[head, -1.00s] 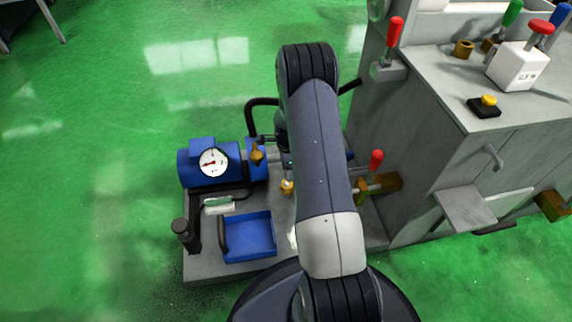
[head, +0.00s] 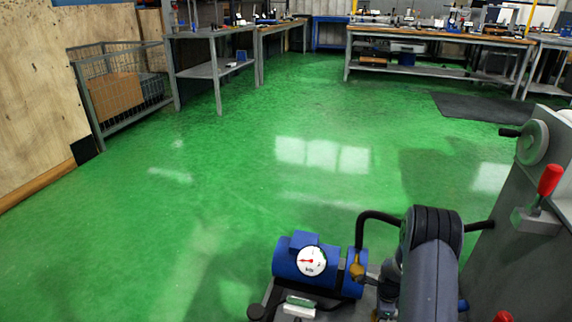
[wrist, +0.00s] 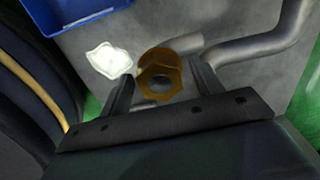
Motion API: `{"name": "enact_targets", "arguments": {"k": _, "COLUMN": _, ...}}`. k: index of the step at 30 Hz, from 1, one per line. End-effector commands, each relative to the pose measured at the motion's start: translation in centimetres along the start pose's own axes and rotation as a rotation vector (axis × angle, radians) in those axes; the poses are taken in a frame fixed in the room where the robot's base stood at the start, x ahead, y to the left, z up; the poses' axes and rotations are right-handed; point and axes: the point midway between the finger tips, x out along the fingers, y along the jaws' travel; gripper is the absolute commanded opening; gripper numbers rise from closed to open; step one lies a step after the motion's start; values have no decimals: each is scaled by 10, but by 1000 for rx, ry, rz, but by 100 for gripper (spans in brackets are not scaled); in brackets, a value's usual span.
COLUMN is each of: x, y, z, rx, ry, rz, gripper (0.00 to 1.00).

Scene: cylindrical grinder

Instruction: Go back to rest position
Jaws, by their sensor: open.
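My arm (head: 430,265) reaches down at the lower right of the head view, beside the blue motor unit. My gripper is hidden there. In the wrist view my gripper (wrist: 163,88) is open, its two dark fingers spread apart. A brass hexagonal fitting (wrist: 157,68) shows in the gap between the fingertips, and I cannot tell how far beyond them it is. Nothing is visibly clamped.
A blue motor (head: 325,270) with a white gauge (head: 312,261) stands left of my arm. The grey machine with a red-knobbed lever (head: 548,185) is at right. In the wrist view a grey pipe (wrist: 265,42), a white crumpled thing (wrist: 109,60) and a blue tray (wrist: 75,12) lie close. Green floor ahead is clear.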

Motion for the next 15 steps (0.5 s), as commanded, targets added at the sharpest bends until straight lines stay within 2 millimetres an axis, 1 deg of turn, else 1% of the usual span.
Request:
{"name": "enact_targets", "arguments": {"k": 10, "x": 0, "y": 0, "z": 0, "rx": -2, "ry": 0, "rz": 0, "gripper": 62}}
{"name": "enact_targets", "arguments": {"k": 15, "x": -2, "y": 0, "z": 0, "rx": 45, "ry": 0, "rz": -1, "gripper": 62}}
